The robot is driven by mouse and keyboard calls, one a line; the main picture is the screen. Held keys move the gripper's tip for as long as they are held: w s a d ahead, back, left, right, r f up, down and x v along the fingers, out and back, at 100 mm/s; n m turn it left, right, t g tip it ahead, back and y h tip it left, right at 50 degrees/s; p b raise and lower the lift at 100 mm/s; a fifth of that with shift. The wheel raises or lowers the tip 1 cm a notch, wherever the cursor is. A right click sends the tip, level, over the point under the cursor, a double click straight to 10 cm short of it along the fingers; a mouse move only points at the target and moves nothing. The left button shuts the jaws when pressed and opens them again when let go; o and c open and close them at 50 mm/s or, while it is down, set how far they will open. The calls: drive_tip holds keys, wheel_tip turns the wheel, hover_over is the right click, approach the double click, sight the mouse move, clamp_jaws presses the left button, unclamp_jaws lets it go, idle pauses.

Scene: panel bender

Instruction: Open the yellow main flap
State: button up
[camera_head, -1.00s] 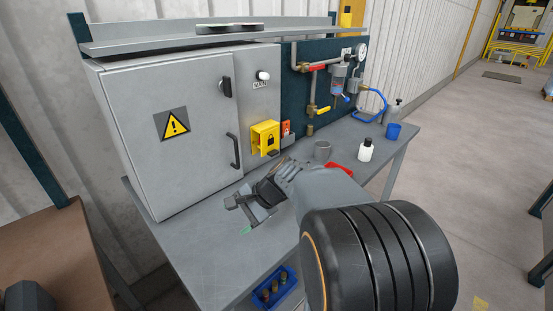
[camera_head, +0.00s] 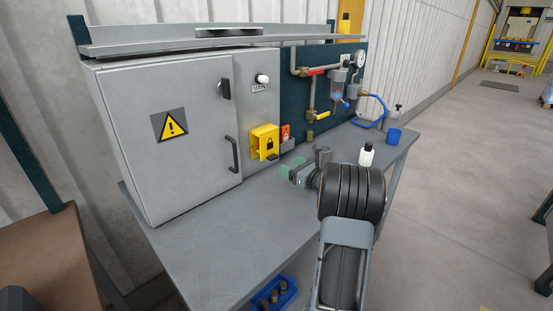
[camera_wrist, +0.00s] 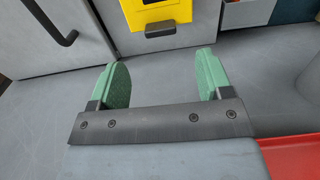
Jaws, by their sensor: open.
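The yellow flap (camera_head: 264,142) with a black padlock symbol is on the grey cabinet's right-hand panel, below the MAIN knob (camera_head: 262,78). It appears closed in the head view. In the wrist view its lower part (camera_wrist: 163,18) shows at the top, with a dark tab (camera_wrist: 160,30) below it. My gripper (camera_head: 291,168) is in front of and a little below and right of the flap in the head view. Its green fingers (camera_wrist: 157,82) are apart with nothing between them. They point towards the panel and do not visibly touch the flap.
An orange tag (camera_head: 285,132) sits right of the flap. The cabinet door handle (camera_head: 233,154) is to its left. A white bottle (camera_head: 366,155) and a blue cup (camera_head: 393,136) stand on the bench right of my arm. The bench (camera_head: 205,245) is clear at the front left.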

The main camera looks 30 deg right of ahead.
sight(275, 158)
drive_tip(key=w, duration=0.2)
drive_tip(key=w+a, duration=0.1)
drive_tip(key=w, duration=0.4)
drive_tip(key=shift+w+a+p, duration=0.3)
drive_tip(key=shift+w+p, duration=0.1)
drive_tip(key=c, duration=1.3)
drive_tip(key=shift+r, duration=0.15)
